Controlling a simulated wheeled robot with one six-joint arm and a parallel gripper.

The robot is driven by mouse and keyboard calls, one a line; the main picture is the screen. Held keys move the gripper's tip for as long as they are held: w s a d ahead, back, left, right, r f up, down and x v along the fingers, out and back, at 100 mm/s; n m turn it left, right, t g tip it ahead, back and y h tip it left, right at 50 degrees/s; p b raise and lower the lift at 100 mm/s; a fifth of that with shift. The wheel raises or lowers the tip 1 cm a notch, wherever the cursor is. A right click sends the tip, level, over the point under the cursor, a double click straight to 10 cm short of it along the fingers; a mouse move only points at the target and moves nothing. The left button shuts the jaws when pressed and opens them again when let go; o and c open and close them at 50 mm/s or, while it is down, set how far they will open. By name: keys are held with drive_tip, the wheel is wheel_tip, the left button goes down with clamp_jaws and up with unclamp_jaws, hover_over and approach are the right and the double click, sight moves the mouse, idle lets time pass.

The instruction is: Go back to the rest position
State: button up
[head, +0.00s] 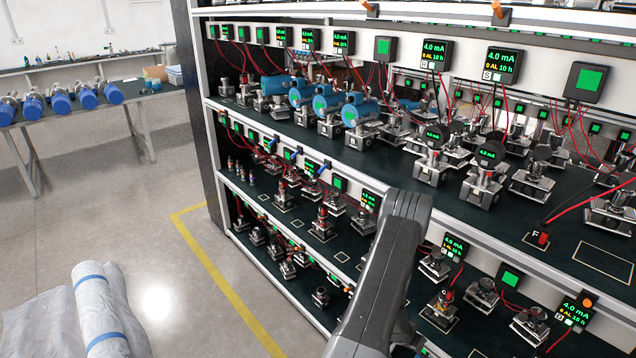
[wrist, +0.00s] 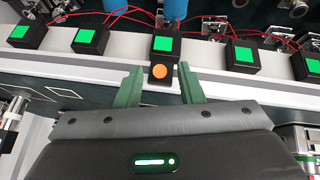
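My gripper (wrist: 162,80) shows in the wrist view with its two green fingers spread apart. It is open, with nothing held between them. A black box with a round orange button (wrist: 157,69) appears between and just beyond the fingertips, on the front edge of a white shelf rail (wrist: 215,68). I cannot tell how much room lies between the fingertips and the rail. In the head view my grey arm reaches up in front of the rack (head: 213,160); my gripper is hidden there behind the arm.
Black boxes with green screens (wrist: 90,37) line the rail, with red wires behind. The rack shelves hold several metal transmitters and blue-bodied ones (head: 325,103). A table (head: 130,88) with blue units stands at the left. Floor between is clear.

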drive_tip(key=shift+w+d+f, duration=0.1)
drive_tip(key=shift+d+f, duration=0.1)
drive_tip(key=shift+f, duration=0.1)
drive_tip(key=v, duration=1.4)
drive_tip(key=b+x, duration=0.1)
drive_tip(key=x, duration=1.3)
drive_tip(key=shift+f, duration=0.3)
drive_tip(key=shift+a+b, duration=0.1)
drive_tip(key=shift+b, duration=0.8)
drive_tip(key=t+h+b, duration=0.1)
drive_tip(key=b, duration=0.6)
drive_tip(key=f+h+b, duration=0.1)
drive_tip(key=b, duration=0.6)
drive_tip(key=shift+s+a+t, duration=0.2)
drive_tip(key=shift+t, duration=0.2)
drive_tip(key=h+b, duration=0.1)
drive_tip(key=b, duration=0.3)
drive_tip(key=f+t+h+b, duration=0.1)
drive_tip(key=b, duration=0.4)
drive_tip(key=shift+s+a+t, duration=0.1)
drive_tip(key=shift+a+t, duration=0.05)
drive_tip(key=shift+t, duration=0.15)
drive_tip(key=shift+h+b, duration=0.4)
drive_tip(key=shift+b, duration=0.55)
drive_tip(key=shift+s+r, duration=0.15)
